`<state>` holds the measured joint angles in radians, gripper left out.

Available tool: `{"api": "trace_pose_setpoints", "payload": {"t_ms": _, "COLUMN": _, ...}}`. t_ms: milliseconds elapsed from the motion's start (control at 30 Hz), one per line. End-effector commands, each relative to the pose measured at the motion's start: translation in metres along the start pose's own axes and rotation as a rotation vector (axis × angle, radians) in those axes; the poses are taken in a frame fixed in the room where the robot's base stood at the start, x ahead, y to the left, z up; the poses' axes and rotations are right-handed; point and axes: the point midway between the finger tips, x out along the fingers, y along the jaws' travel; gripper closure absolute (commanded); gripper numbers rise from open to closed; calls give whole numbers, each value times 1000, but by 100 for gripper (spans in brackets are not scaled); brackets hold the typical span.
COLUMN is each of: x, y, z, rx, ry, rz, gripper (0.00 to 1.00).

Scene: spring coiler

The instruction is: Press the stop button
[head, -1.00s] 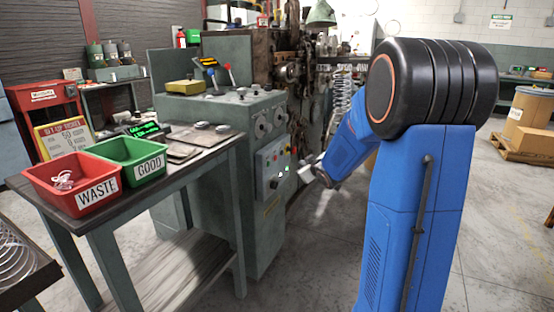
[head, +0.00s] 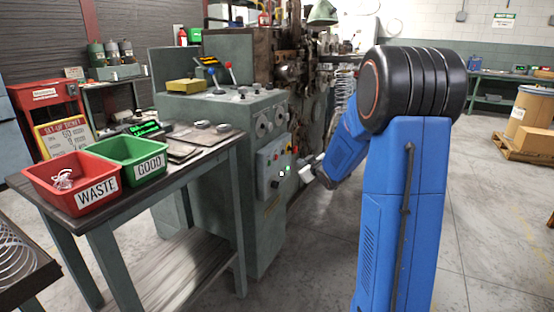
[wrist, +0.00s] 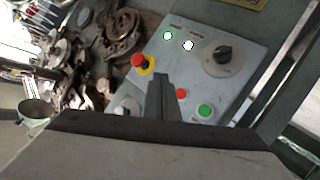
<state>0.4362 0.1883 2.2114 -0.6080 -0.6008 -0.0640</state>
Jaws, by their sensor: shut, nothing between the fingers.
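The grey control panel (head: 273,165) is on the front of the green machine. In the wrist view the panel (wrist: 212,82) carries a red mushroom button (wrist: 138,60) on a yellow ring, a flat red button (wrist: 182,93) and a green button (wrist: 205,110). I cannot read which is labelled stop. My gripper (wrist: 162,80) is shut and empty, its dark fingers overlapping the panel between the mushroom button and the flat red button. In the head view my gripper (head: 308,173) is just right of the panel. I see no clear contact with a button.
A black knob (wrist: 222,54) and two lit lamps (wrist: 177,40) are also on the panel. A table with a red WASTE bin (head: 75,180) and a green GOOD bin (head: 128,157) stands at left. Machine parts (wrist: 85,50) lie left of the panel.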

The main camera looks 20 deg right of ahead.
Motion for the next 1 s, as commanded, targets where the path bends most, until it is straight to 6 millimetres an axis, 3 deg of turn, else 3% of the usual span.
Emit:
{"api": "trace_pose_setpoints", "payload": {"t_ms": 500, "x": 41, "y": -31, "z": -30, "rx": -1, "ry": 0, "rz": -2, "gripper": 100}}
{"api": "trace_pose_setpoints", "payload": {"t_ms": 1000, "x": 49, "y": -37, "z": -36, "rx": -1, "ry": 0, "rz": -1, "gripper": 100}}
